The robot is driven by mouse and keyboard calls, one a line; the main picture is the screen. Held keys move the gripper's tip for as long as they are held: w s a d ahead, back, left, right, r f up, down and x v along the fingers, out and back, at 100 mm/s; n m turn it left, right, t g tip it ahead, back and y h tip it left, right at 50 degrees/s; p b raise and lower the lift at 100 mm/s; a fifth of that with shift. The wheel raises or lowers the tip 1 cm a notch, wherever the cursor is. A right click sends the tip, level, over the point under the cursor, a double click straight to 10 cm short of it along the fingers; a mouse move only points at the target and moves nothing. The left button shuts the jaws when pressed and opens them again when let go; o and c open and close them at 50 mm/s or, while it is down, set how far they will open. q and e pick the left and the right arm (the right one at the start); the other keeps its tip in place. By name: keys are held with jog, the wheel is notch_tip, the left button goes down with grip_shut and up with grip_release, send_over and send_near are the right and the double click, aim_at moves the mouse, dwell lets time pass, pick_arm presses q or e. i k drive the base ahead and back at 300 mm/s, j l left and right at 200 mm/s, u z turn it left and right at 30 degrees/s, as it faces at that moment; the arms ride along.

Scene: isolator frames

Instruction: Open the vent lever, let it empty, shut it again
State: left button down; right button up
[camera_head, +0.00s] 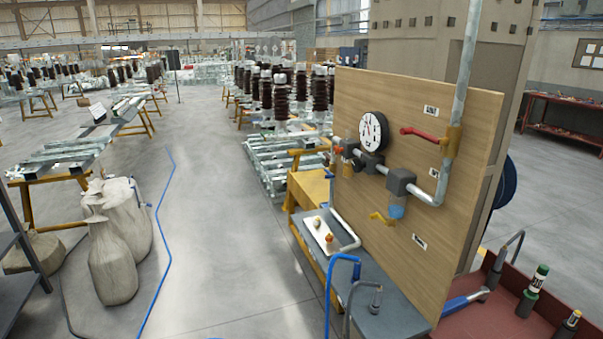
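A wooden panel (455,225) carries pipework with a round white gauge (373,131). A red lever (419,135) sticks out to the left from a brass-coloured valve (451,140) on the grey vertical pipe (464,75). A yellow lever (381,218) sits lower on the panel, below a grey block with a blue translucent bowl (397,207). A small orange-red part (337,150) is at the pipe's left end. I cannot tell which lever is the vent lever, or what the bowl holds. Neither of my grippers shows.
A grey bench (392,318) stands before the panel, with a white tray (322,236) on it. Blue (343,258) and grey (363,288) bent tubes rise at its front. A red tray (490,320) with bottles is at right.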

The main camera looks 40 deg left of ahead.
aim_at(330, 175)
jog(key=u, duration=1.05)
jog(key=i+j+z, duration=0.15)
jog(key=i+j, duration=0.15)
jog(key=i+j+z, duration=0.1)
jog(key=i+j, duration=0.15)
jog(key=j, duration=0.15)
jog(key=i+j+z, duration=0.25)
jog(key=i+j, duration=0.25)
jog(key=j, duration=0.3)
jog(key=i+j+z, duration=0.15)
jog(key=j, duration=0.25)
jog(key=i, duration=0.05)
